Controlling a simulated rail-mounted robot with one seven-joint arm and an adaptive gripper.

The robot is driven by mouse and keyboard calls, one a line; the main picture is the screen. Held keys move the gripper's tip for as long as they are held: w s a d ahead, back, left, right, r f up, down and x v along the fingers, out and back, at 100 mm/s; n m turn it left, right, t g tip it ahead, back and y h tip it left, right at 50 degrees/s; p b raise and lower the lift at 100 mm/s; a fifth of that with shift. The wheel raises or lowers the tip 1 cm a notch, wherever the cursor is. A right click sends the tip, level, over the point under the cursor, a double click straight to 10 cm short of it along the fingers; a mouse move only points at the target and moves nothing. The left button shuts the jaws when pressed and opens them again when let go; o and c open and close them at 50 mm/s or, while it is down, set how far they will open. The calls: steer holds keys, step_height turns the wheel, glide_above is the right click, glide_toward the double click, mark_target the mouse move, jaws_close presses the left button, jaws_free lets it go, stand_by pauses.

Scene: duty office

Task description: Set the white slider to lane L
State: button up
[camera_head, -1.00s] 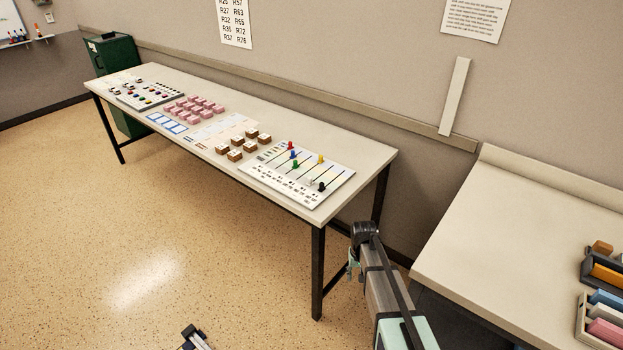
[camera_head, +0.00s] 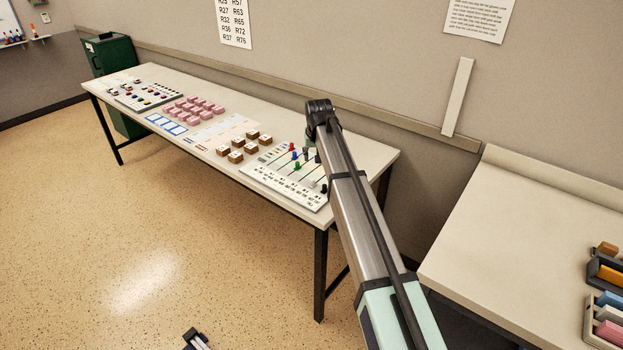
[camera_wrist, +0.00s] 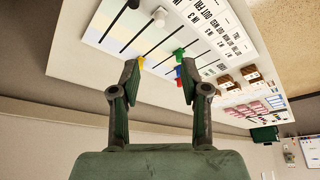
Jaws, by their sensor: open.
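The slider board (camera_head: 268,176) lies at the near right end of the long table, with coloured knobs on dark slots and printed labels along one edge. In the wrist view, the white slider (camera_wrist: 160,13) is near the top, between the black knob (camera_wrist: 133,3) and the green knob (camera_wrist: 179,53). My gripper (camera_wrist: 158,76) is open and empty over the board, with the white slider beyond its fingertips. The yellow knob (camera_wrist: 141,63) is close to the left finger; red and blue knobs are close to the right finger. My arm hides part of the board in the head view. I cannot read a lane L label.
Brown blocks (camera_head: 236,156), pink blocks (camera_head: 190,106) and a second board (camera_head: 150,96) lie farther left on the long table (camera_head: 225,179). A second table (camera_head: 500,240) with trays is at right. The wall is close behind the board.

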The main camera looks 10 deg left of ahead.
mark_target(313, 180)
steer(key=p+x, duration=0.4)
steer(key=x, duration=1.2)
steer(key=shift+f+p, duration=0.3)
steer(key=shift+f, duration=0.1)
jaws_close()
